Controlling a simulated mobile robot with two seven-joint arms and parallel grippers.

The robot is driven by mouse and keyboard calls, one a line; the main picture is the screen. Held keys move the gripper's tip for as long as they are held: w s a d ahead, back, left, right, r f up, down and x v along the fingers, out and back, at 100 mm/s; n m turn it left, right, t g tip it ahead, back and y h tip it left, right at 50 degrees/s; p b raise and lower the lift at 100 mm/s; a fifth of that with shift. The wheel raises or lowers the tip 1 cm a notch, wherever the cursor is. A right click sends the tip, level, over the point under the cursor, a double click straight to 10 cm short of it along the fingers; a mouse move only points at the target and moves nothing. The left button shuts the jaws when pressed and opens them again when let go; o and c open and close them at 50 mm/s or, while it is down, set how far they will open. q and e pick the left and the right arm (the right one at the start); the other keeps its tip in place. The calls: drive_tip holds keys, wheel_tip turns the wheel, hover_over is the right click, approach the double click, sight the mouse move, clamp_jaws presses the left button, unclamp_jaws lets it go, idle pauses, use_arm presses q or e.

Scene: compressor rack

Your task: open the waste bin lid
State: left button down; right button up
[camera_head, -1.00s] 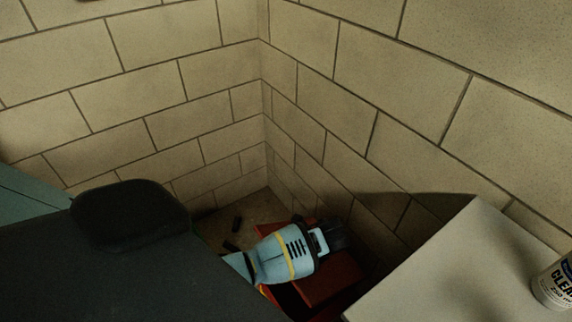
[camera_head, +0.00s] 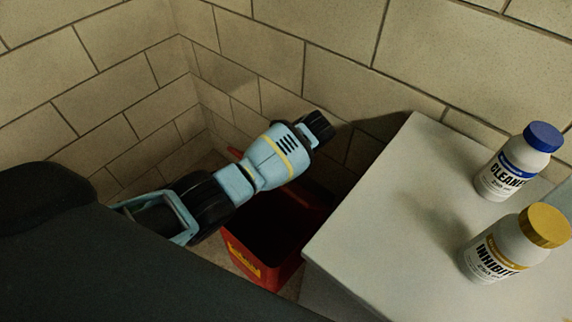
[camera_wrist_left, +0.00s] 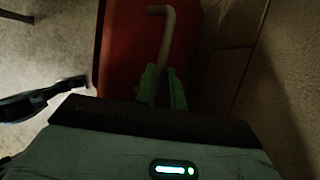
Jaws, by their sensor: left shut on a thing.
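The red waste bin (camera_head: 283,272) stands on the floor between the wall and the pale cabinet. Its dark inside shows, and a yellow label is on its front. A red edge (camera_head: 236,153), which looks like the raised lid, shows behind my left arm. In the left wrist view a red panel (camera_wrist_left: 128,45) carries a pale curved handle (camera_wrist_left: 168,35). My left gripper (camera_wrist_left: 163,88) has its green fingers shut around the lower end of this handle. In the head view my arm and wrist hide the fingers and much of the lid. My right gripper is out of view.
The pale cabinet top (camera_head: 375,220) is close on the bin's right. A blue-capped cleaner bottle (camera_head: 500,178) and a yellow-capped inhibitor bottle (camera_head: 492,255) stand on it. Block walls (camera_head: 275,60) meet in a corner close behind my arm.

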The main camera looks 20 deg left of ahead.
use_arm(q)
drive_tip(key=shift+s+d+f, duration=0.1)
drive_tip(key=shift+s+f, duration=0.05)
drive_tip(key=shift+f, duration=0.1)
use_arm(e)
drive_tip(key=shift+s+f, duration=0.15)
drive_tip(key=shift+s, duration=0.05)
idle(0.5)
use_arm(q)
drive_tip(key=c, duration=1.5)
unclamp_jaws()
drive_tip(key=shift+w+d+r, duration=0.1)
drive_tip(key=shift+w, duration=0.1)
drive_tip(key=w+d+r+b, duration=0.4)
drive_tip(key=w+d+r, duration=0.1)
drive_tip(key=shift+w, duration=0.1)
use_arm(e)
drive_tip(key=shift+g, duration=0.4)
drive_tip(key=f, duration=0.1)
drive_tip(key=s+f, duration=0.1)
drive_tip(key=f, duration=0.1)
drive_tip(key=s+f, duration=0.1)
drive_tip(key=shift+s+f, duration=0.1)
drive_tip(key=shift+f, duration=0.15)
